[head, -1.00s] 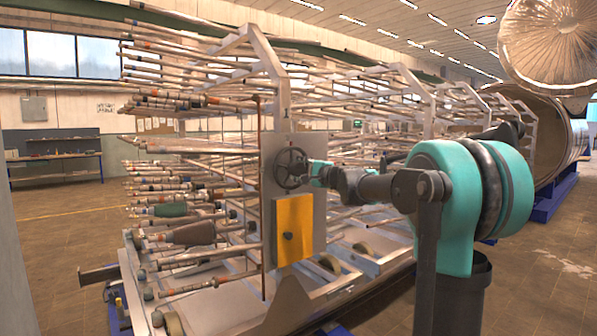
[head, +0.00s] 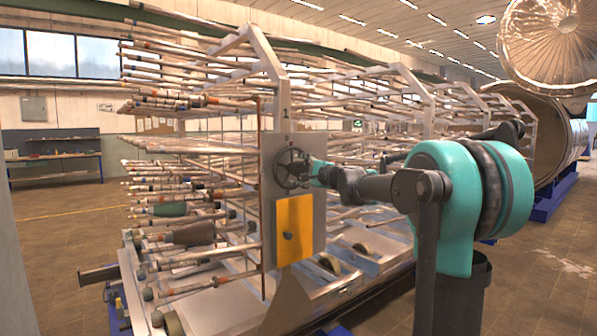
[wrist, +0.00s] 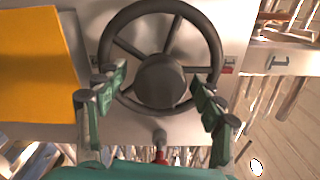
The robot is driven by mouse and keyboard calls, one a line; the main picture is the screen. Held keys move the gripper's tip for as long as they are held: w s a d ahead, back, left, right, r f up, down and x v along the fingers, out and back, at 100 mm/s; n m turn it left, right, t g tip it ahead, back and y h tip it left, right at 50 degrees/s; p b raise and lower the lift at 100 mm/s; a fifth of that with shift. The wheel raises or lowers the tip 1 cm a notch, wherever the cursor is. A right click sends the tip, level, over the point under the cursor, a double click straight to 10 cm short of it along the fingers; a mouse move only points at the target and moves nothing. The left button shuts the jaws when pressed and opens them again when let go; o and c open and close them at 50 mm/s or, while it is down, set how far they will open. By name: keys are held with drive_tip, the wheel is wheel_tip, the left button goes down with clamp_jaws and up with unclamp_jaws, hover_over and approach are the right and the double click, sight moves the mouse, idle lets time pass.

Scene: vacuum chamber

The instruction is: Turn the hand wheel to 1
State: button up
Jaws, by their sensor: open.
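The dark hand wheel (head: 291,168) is mounted on a pale metal plate (head: 311,225) at the front of the rack. In the wrist view the wheel (wrist: 160,10) shows its rim, spokes and round hub. My gripper (wrist: 160,87) is open, with one green finger on each side of the hub, at the rim. I cannot tell whether the fingers touch the rim. In the head view my gripper (head: 314,172) is at the wheel's right side. A "1" mark (head: 286,113) is on the frame above the wheel; it also shows at right in the wrist view (wrist: 278,61).
An orange panel (head: 295,230) is on the plate below the wheel. The rack (head: 262,50) holds many long rods around the plate. A small red mark (wrist: 227,70) is beside the rim. Open floor (head: 60,245) lies at left.

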drive_tip(key=shift+s, duration=0.1)
drive_tip(key=v, duration=1.2)
drive_tip(key=shift+f, duration=0.1)
drive_tip(key=s+a+f+n+g+h, duration=0.1)
drive_tip(key=s+f+n+g, duration=0.15)
drive_tip(key=s+f, duration=0.45)
drive_tip(key=s+a+f+n+g+h, duration=0.1)
drive_tip(key=s+f+n+g, duration=0.2)
drive_tip(key=f, duration=0.8)
drive_tip(key=s+f+n+g+h, duration=0.1)
drive_tip(key=s+f+n, duration=0.2)
drive_tip(key=s+f, duration=0.45)
drive_tip(key=s+d+f+n+g+h, duration=0.2)
drive_tip(key=s+d+f, duration=0.3)
drive_tip(key=s+f, duration=0.3)
drive_tip(key=s+d+f+n+g+h, duration=0.2)
drive_tip(key=s+d+f+h, duration=0.3)
drive_tip(key=s+f, duration=0.4)
wheel_tip(320, 180, down, 4)
drive_tip(key=shift+s+d+f+n+h, duration=0.2)
drive_tip(key=shift+d+n+h, duration=0.15)
drive_tip(key=shift+d, duration=0.2)
